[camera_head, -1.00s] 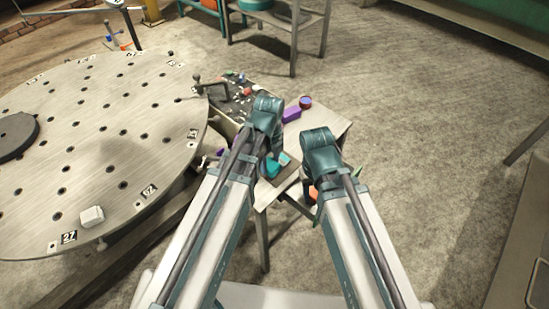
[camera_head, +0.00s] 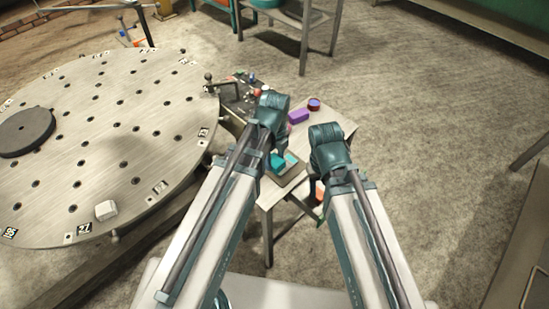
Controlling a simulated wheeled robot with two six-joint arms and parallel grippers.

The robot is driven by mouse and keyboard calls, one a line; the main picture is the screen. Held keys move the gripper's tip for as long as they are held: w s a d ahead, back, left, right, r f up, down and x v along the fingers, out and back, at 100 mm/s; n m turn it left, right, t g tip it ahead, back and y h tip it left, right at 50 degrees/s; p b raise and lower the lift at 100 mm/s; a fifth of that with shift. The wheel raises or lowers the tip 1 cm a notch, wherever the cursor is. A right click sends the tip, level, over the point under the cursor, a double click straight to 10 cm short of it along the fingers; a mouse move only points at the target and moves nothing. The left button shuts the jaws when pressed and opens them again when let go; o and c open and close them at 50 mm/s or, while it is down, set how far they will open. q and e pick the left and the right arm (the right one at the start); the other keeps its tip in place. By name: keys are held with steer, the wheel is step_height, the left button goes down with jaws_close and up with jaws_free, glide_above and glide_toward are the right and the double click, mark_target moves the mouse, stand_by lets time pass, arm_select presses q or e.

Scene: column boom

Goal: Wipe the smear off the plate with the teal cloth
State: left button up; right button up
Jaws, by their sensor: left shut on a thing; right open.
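My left gripper (camera_head: 281,152) is shut on a teal cloth (camera_head: 277,162), low over the near part of the small table. Beneath it is a flat, greyish square plate (camera_head: 287,180), partly covered by my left arm. A lighter teal patch (camera_head: 291,159) shows just right of the gripper; I cannot tell whether it is cloth or the smear. Whether the cloth touches the plate is too small to tell. My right gripper (camera_head: 319,178) is open, right of the plate, its fingers mostly hidden behind its own wrist.
A purple block (camera_head: 298,116) and a small round red-and-blue container (camera_head: 314,104) sit toward the table's far side. A dark tray of small parts (camera_head: 240,92) adjoins at left. A big round perforated metal table (camera_head: 110,140) fills the left.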

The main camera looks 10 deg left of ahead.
arm_select(q)
steer(key=shift+r+p, duration=0.7)
steer(key=shift+r, duration=0.4)
arm_select(e)
steer(key=shift+r, duration=1.15)
arm_select(q)
steer(key=shift+r, duration=0.1)
step_height(320, 180, up, 3)
steer(key=p, duration=0.3)
arm_select(e)
step_height(320, 180, up, 3)
